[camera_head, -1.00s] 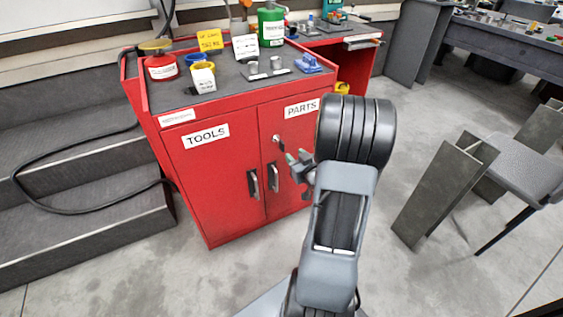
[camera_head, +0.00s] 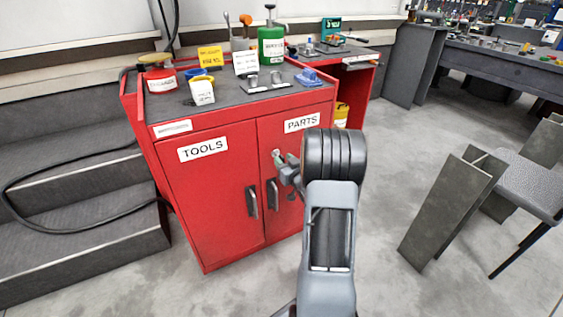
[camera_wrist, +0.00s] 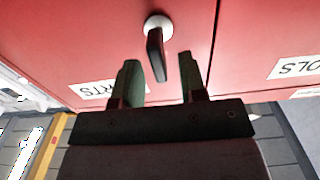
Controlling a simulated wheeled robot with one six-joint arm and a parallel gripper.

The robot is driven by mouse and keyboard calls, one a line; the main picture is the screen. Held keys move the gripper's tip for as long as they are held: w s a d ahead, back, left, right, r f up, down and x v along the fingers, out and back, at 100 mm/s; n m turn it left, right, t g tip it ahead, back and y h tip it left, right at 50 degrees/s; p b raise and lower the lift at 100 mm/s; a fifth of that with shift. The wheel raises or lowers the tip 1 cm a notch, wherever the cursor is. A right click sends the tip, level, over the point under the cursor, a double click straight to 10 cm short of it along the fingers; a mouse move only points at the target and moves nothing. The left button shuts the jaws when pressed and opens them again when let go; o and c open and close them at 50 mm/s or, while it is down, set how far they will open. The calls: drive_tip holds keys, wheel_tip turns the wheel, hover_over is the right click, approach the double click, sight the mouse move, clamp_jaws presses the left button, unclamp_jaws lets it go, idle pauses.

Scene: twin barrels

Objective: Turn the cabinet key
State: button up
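The red cabinet (camera_head: 208,215) has two doors, labelled TOOLS on the left and PARTS on the right. In the wrist view, a round silver lock (camera_wrist: 157,22) sits on the PARTS door, and a black key (camera_wrist: 155,54) sticks out of it. The lock also shows at the door's upper left in the head view (camera_head: 276,153). My gripper (camera_wrist: 161,66) is open. In the wrist view its two green-tipped fingers stand on either side of the key's outer end, apart from it. In the head view my gripper (camera_head: 286,166) is close to the lock, and my arm hides part of the PARTS door.
Two door handles (camera_head: 252,201) are below the lock. The cabinet top holds a green bottle (camera_head: 271,42), a red container (camera_head: 161,79) and small parts. Dark steps (camera_head: 80,245) are at left. A metal beam (camera_head: 445,205) and a chair (camera_head: 530,180) stand at right on open floor.

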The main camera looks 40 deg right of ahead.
drive_tip(key=shift+w+d, duration=0.1)
drive_tip(key=shift+w, duration=0.8)
drive_tip(key=shift+c, duration=0.2)
clamp_jaws()
